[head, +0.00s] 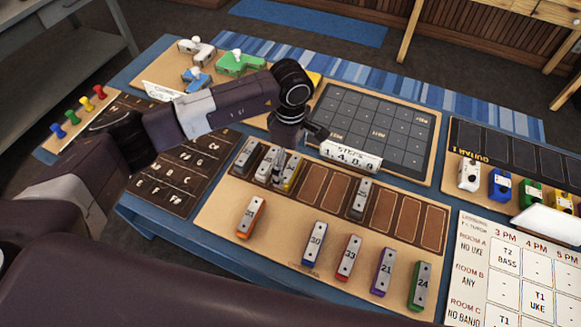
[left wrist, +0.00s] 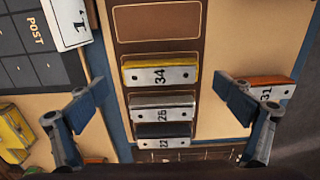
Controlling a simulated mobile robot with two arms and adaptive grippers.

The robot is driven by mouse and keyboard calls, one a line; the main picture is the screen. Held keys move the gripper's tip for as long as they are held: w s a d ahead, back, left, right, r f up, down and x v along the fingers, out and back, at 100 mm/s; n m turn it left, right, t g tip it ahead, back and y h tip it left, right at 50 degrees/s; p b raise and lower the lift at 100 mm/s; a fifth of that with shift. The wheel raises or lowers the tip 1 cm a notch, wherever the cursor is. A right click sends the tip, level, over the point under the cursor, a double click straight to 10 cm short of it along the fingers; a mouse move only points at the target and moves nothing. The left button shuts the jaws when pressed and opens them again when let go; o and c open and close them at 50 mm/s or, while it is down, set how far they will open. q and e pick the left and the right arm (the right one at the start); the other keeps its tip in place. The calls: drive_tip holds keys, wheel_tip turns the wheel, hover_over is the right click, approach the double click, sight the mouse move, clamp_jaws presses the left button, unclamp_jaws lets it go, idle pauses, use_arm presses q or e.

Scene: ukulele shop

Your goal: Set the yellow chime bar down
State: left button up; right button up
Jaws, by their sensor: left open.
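The yellow chime bar (left wrist: 160,74), marked 34, lies flat in the dark slotted strip, just beyond the grey bars 26 (left wrist: 162,107) and 22 (left wrist: 163,135). In the head view the yellow bar (head: 292,172) is third from the left end of the row, partly hidden by my gripper. My left gripper (left wrist: 166,93) is open above the row, its two fingers wide apart on either side and clear of the yellow bar. In the head view the left gripper (head: 283,162) covers part of the bars. My right gripper is not in view.
Empty slots (head: 335,197) continue right of the yellow bar, around another grey bar (head: 361,197). Orange (head: 251,216), blue (head: 314,242), red (head: 348,257), purple (head: 383,271) and green (head: 420,285) bars lie in front. A steps sign (head: 351,156) stands behind the row.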

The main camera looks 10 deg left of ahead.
sight(291, 167)
use_arm(q)
wheel_tip(291, 167, up, 9)
drive_tip(key=b, duration=0.2)
drive_tip(key=shift+r, duration=0.2)
idle(0.4)
